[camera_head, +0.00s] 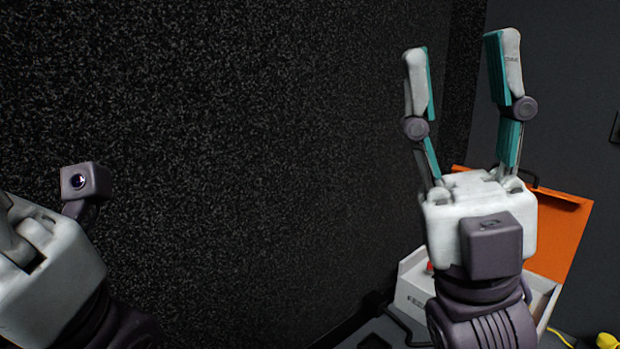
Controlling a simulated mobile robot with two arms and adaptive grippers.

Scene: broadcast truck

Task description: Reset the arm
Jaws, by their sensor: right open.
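My right gripper (462,82) is at the right of the head view, pointing up, with its two white and teal fingers spread wide apart. Nothing is between the fingers. It stands in front of the dark speckled wall and covers part of an orange panel. My left gripper's white body (48,265) shows at the lower left edge with a small camera block. Its fingers are outside the picture, so its jaws cannot be judged.
A dark speckled wall (230,150) fills most of the view. Behind my right wrist are an orange panel (562,225) and a white box (412,285) with a red part. A yellow object (607,341) lies at the bottom right corner. A plain grey wall (560,110) is at the right.

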